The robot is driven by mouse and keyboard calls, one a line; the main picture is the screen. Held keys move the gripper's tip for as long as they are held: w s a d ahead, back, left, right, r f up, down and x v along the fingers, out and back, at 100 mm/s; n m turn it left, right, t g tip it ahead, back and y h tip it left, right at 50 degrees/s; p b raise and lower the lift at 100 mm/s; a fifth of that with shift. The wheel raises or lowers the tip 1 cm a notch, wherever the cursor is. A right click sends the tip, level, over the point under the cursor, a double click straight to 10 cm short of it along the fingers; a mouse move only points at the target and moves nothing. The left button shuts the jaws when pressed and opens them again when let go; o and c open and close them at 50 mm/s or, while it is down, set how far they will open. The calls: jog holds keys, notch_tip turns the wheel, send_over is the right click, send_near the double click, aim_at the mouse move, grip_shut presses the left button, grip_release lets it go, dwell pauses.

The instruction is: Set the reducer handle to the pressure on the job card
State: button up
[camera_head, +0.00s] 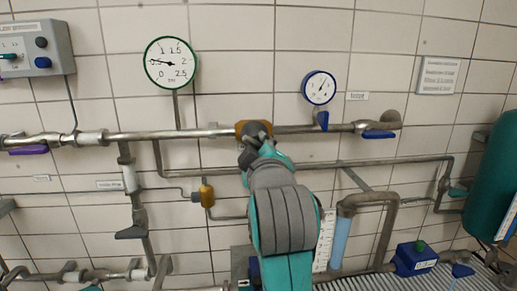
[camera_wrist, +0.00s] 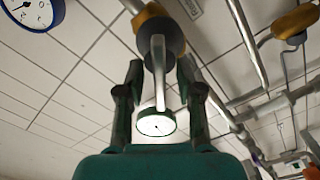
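The brass reducer (camera_head: 241,129) sits on the upper pipe in the head view, partly hidden by my gripper (camera_head: 258,146). In the wrist view its brass body (camera_wrist: 150,14) is at the top, and a grey handle (camera_wrist: 158,75) extends down from it. My gripper (camera_wrist: 159,82) is open, with one finger each side of the handle and visible gaps between. The green-rimmed gauge (camera_head: 171,62) has its needle pointing left, near 0.5; it also shows in the wrist view (camera_wrist: 156,123). I cannot tell which sign is the job card; no card text is legible.
A blue-rimmed gauge (camera_head: 319,88) with a blue valve below stands right of the reducer. A grey text plate (camera_head: 438,76) is on the wall. A purple-handled valve (camera_head: 28,150) is left. A smaller brass fitting (camera_head: 207,196) is below. A green tank (camera_head: 490,185) is at right.

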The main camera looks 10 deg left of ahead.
grip_shut()
jog(key=shift+m, duration=0.3)
jog(key=m, duration=1.3)
jog(key=shift+d, duration=0.1)
jog(key=m, duration=0.6)
dwell(0.5)
